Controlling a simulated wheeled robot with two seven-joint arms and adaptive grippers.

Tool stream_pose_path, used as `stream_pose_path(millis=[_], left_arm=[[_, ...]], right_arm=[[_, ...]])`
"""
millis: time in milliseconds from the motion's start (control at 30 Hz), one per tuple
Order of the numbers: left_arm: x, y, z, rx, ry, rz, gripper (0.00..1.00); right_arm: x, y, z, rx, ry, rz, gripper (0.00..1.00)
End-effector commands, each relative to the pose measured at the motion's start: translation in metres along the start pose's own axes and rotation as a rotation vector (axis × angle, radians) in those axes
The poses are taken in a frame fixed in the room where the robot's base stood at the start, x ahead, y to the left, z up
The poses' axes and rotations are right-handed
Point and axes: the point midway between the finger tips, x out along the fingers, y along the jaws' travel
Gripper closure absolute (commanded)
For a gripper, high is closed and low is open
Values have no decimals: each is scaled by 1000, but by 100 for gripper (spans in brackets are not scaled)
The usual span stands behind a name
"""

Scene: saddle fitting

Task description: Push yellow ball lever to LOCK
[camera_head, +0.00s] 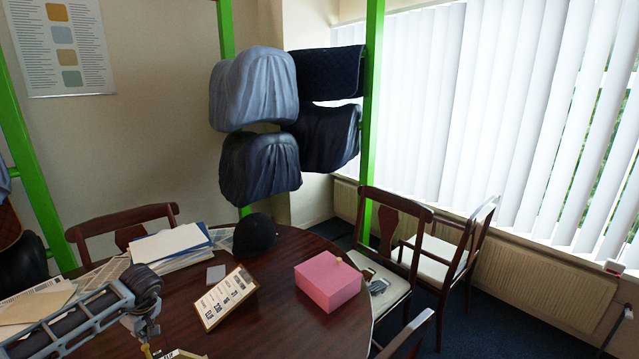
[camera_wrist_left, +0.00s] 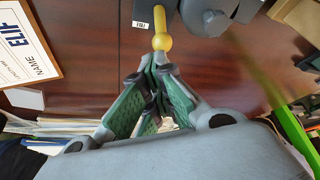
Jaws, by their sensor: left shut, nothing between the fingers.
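In the head view my left arm comes in at lower left, and a bit of yellow (camera_head: 147,351) shows at the bottom edge. My right gripper is out of view.
The dark wooden table (camera_head: 265,325) carries a pink box (camera_head: 328,284), a clipboard (camera_head: 226,297), a dark cap (camera_head: 255,235) and stacked papers (camera_head: 168,243). Chairs stand around it. Saddles hang on a green rack (camera_head: 371,120) behind.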

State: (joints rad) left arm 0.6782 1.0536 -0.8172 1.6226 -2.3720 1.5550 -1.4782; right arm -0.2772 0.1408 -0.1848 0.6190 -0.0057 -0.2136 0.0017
Motion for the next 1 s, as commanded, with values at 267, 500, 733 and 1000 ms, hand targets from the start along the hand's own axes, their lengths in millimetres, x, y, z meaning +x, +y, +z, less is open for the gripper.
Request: stream_pose_path(millis=[267,500,733,1000], left_arm=[[6,-6,15,11,-15,-13,100],[5,-8,18,11,-15,-12,100],[4,-10,21,11,-14,-12,100],[3,-13,24,10,-13,-13,100]], right_arm=[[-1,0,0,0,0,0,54],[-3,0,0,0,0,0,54],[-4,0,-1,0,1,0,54],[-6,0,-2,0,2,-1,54]])
